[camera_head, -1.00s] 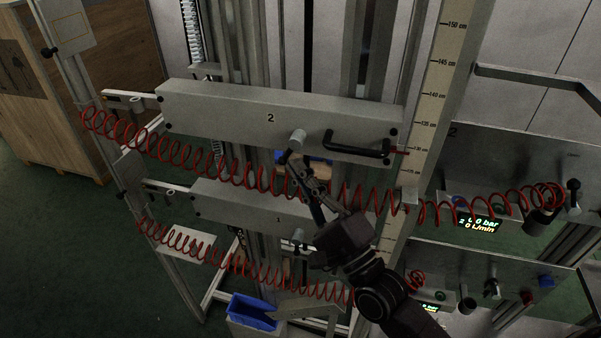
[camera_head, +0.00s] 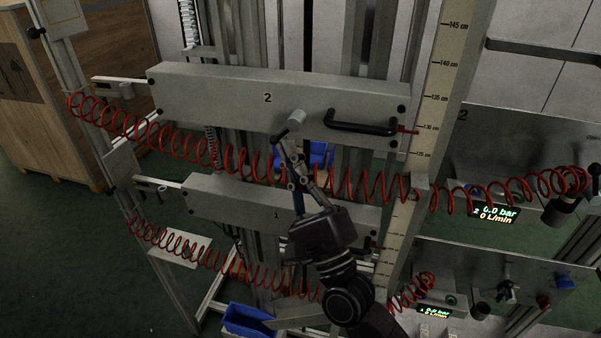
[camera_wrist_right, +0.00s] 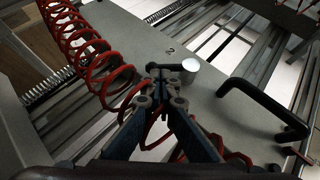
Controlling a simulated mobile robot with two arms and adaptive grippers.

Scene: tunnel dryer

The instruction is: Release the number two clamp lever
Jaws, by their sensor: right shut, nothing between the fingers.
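The plate marked 2 (camera_head: 225,98) is a long grey beam across the middle of the head view. Its clamp lever has a pale grey cylindrical hub (camera_head: 295,120) just left of the black handle; the hub also shows in the right wrist view (camera_wrist_right: 190,66). My right gripper (camera_head: 281,142) is shut and empty, its fingertips just below and left of the hub. In the wrist view the fingertips (camera_wrist_right: 160,76) lie beside the hub and overlap the lever's dark arm. I cannot tell whether they touch it. My left gripper is not in view.
A black handle (camera_head: 360,124) sits right of the hub. A red coiled hose (camera_head: 235,160) hangs across, close behind my right gripper. A second beam (camera_head: 235,202) lies below. A scale post (camera_head: 436,100) stands at right, and a blue bin (camera_head: 250,320) sits low down.

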